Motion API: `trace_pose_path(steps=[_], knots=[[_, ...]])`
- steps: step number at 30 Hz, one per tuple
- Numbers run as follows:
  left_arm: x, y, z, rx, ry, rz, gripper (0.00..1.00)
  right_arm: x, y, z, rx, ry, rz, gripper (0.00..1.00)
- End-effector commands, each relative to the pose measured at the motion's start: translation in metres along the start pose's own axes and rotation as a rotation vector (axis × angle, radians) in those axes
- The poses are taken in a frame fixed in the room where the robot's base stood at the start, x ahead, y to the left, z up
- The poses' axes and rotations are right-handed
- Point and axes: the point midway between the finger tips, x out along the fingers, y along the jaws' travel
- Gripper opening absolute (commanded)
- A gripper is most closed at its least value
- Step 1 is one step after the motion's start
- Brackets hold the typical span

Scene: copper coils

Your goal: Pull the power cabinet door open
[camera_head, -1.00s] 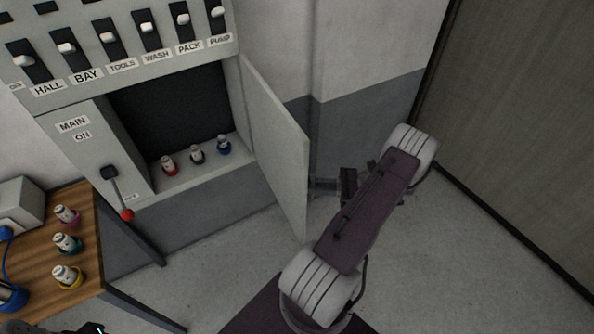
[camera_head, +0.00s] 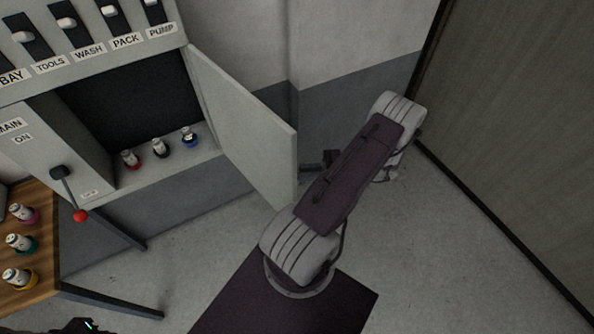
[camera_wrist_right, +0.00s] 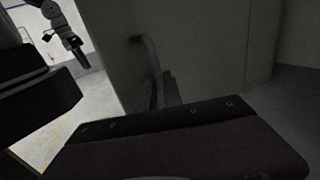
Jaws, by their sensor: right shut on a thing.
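The grey power cabinet (camera_head: 150,190) stands at the left in the head view. Its door (camera_head: 245,125) is swung well open, hinged on the cabinet's right side, and the dark interior shows. My right gripper (camera_head: 314,167) is at the outer face of the door near its free edge, partly hidden by my arm. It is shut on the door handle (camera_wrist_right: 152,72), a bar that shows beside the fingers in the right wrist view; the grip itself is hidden. My left gripper (camera_head: 76,326) shows only partly at the bottom left edge, its jaws unclear.
Red, black and blue-based plugs (camera_head: 160,148) stand on the cabinet's ledge. A wooden table (camera_head: 45,270) with several coloured plugs stands at left. A wall (camera_head: 520,130) bounds the right; floor between is clear.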

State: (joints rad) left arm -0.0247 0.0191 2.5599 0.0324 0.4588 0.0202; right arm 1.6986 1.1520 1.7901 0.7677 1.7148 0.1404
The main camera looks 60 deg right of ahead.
Motion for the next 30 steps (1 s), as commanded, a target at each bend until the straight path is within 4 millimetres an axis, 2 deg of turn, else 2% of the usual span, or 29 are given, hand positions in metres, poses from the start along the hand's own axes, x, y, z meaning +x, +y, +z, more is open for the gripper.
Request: trace_pose_path(steps=[3,4,6,17,25,30], knots=[[0.000,0.000,0.000,0.000,0.000,0.000,0.36,0.000,0.000,-0.001,0.001,0.002,0.000,0.00],[0.000,0.000,0.000,0.000,0.000,0.000,0.36,0.000,0.000,0.000,0.001,0.002,0.000,0.14],[0.000,0.000,0.000,0.000,0.000,0.000,0.36,0.000,0.000,0.000,0.001,0.002,0.000,0.33],[0.003,0.000,0.000,0.000,0.000,0.000,0.36,-0.005,-0.001,-0.001,-0.002,0.001,-0.001,0.33],[0.020,0.000,0.002,0.000,0.000,0.000,0.36,-0.062,-0.001,-0.005,-0.003,0.003,-0.003,0.33],[0.025,-0.001,0.003,0.000,0.000,0.000,0.36,-0.086,-0.001,-0.002,-0.001,0.002,-0.001,0.33]])
